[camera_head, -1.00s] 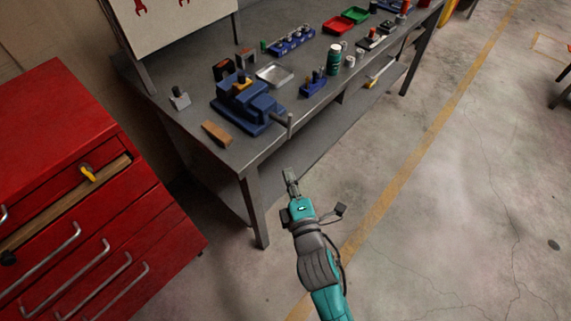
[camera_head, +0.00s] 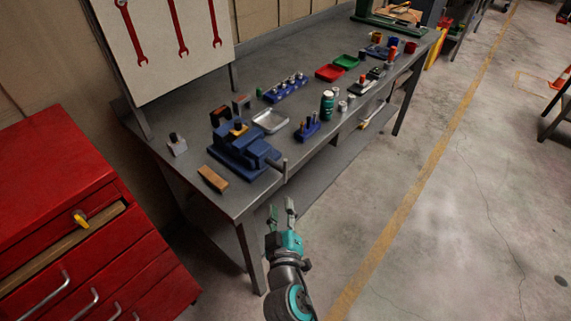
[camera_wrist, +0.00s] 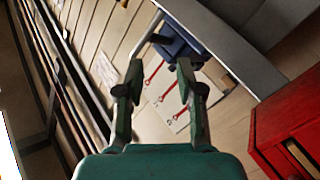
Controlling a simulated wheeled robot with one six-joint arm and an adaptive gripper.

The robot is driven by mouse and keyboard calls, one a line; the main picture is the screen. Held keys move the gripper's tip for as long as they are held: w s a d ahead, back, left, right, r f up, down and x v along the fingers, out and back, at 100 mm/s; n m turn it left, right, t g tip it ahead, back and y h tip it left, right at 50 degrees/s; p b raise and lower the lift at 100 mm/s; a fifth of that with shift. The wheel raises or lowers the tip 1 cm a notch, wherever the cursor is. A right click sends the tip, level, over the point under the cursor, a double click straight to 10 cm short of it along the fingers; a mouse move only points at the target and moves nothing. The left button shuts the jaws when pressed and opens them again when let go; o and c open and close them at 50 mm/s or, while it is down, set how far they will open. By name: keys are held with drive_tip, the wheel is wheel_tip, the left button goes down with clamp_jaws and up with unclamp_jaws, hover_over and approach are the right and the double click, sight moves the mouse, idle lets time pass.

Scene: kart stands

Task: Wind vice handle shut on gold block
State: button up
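The blue vice (camera_head: 245,157) stands on the near left part of the grey workbench. A small gold block (camera_head: 238,128) shows at its jaws, with a dark piece above it; the exact gap to the jaws is too small to tell. The grey vice handle (camera_head: 285,168) sticks up at the vice's right end, near the bench's front edge. My gripper (camera_head: 282,207) is open and empty, below and in front of the handle, apart from it. In the wrist view the open fingers (camera_wrist: 159,75) frame part of the blue vice (camera_wrist: 182,44) beyond them.
A wooden block (camera_head: 213,178) lies left of the vice. A metal tray (camera_head: 270,121), a blue holder (camera_head: 307,127) and a green can (camera_head: 327,105) stand to its right. A red drawer cabinet (camera_head: 80,215) is at left.

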sight(285, 166)
drive_tip(key=w+r+m+h, duration=0.1)
drive_tip(key=w+m, duration=0.2)
drive_tip(key=w, duration=0.1)
drive_tip(key=w+r+m+h, duration=0.1)
drive_tip(key=w+m, duration=0.2)
drive_tip(key=w, duration=0.1)
drive_tip(key=w+r+m+h, duration=0.1)
drive_tip(key=w+m, duration=0.2)
drive_tip(key=w, duration=0.1)
drive_tip(key=shift+w+d+r+m+t, duration=0.1)
drive_tip(key=shift+d+r+m+t, duration=0.2)
drive_tip(key=shift+r, duration=0.05)
clamp_jaws()
